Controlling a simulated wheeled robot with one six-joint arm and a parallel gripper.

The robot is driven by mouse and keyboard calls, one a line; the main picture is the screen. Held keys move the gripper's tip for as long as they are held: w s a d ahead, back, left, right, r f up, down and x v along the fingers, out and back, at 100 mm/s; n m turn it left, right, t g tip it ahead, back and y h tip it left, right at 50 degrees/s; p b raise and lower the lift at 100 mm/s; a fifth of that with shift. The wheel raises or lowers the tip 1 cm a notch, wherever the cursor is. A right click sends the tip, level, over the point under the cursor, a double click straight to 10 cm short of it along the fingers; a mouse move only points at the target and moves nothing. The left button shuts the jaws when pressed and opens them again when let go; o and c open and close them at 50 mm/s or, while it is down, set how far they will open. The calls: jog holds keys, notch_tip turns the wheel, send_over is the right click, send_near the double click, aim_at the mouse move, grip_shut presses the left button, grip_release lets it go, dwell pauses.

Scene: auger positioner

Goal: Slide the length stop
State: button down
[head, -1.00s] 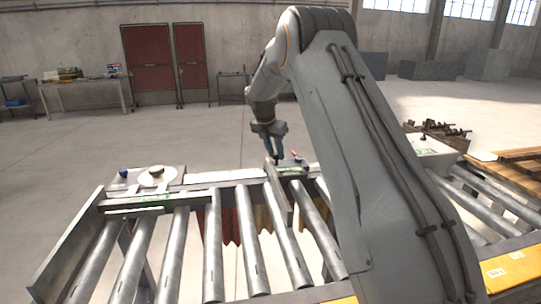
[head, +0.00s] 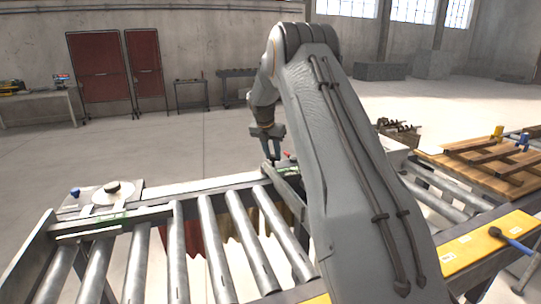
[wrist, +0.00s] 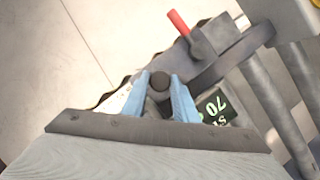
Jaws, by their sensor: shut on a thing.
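The length stop (head: 287,172) sits on the rail along the far side of the roller table. Its arm reaches in over the rollers, and a red lever shows on top, also in the wrist view (wrist: 178,22). My gripper (head: 271,158) points down at the stop. In the wrist view my blue fingers (wrist: 162,98) are shut on the stop's dark round knob (wrist: 160,80), one finger on each side. A green-lit display (wrist: 214,106) reading "70" lies just right of the fingers. My arm hides part of the stop in the head view.
Steel rollers (head: 215,250) fill the foreground left of my arm. A plate with a round disc (head: 113,193) and a blue knob stands at the rail's left end. A wooden pallet (head: 480,165) and yellow ledge (head: 465,247) lie at right.

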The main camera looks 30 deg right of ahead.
jog(key=c, duration=1.4)
grip_release()
jog(key=shift+c, duration=0.2)
jog(key=b+v, duration=0.2)
jog(key=v, duration=0.5)
jog(key=shift+r+b, duration=0.3)
jog(key=shift+r, duration=0.05)
jog(key=shift+s+a, duration=0.1)
jog(key=shift+a, duration=0.05)
